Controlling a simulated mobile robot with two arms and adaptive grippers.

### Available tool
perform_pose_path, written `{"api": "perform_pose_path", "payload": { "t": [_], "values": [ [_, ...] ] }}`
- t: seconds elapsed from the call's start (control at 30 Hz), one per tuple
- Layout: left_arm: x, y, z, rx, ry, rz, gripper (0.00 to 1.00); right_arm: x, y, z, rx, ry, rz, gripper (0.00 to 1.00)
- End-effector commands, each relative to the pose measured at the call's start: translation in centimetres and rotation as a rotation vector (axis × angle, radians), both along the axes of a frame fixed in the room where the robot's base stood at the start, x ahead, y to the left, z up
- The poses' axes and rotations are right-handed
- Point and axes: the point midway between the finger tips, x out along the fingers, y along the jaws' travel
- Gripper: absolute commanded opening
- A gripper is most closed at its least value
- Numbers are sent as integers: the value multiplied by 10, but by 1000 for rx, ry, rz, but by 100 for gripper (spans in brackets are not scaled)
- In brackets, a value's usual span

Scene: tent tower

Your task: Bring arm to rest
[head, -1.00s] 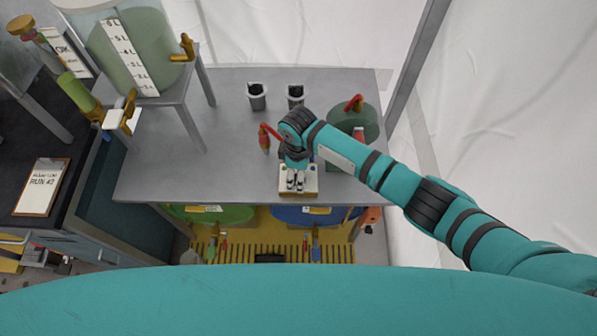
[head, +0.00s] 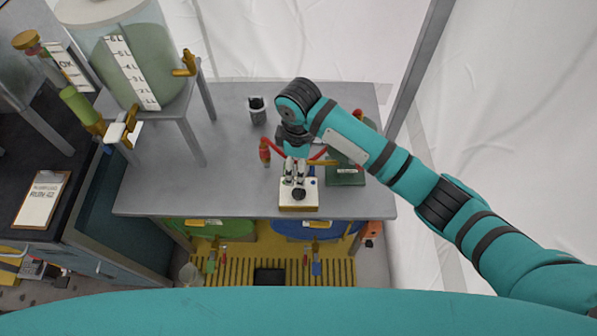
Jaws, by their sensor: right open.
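My right arm comes in from the right, teal with black bands, and reaches over the grey table (head: 185,180). My right gripper (head: 295,182) points down and is open, with its fingertips just above or beside a small white box with a dark round knob (head: 312,203) near the table's front edge. I cannot tell whether the fingers touch the box. Nothing shows between the fingers. My left gripper is not in view.
A dark grey cup (head: 257,110), an orange-red tool (head: 265,152) and a dark green block (head: 345,177) are on the table around my arm. A tall graduated tank (head: 150,70) on a stand rises at the left. A clipboard (head: 40,202) lies on the left bench.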

Motion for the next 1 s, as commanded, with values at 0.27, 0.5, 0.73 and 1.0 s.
{"api": "perform_pose_path", "payload": {
  "t": [0.27, 0.5, 0.73, 1.0],
  "values": [
    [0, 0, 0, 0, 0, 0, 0, 0, 0, 5, 0, 0, -1, 67],
    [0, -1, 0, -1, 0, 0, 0, 0, 0, 5, 0, 0, -1, 67],
    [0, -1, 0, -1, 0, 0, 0, -9, 4, -1, 29, 6, -16, 67],
    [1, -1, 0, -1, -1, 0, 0, -72, 10, -22, 250, 3, -254, 67]
  ]
}}
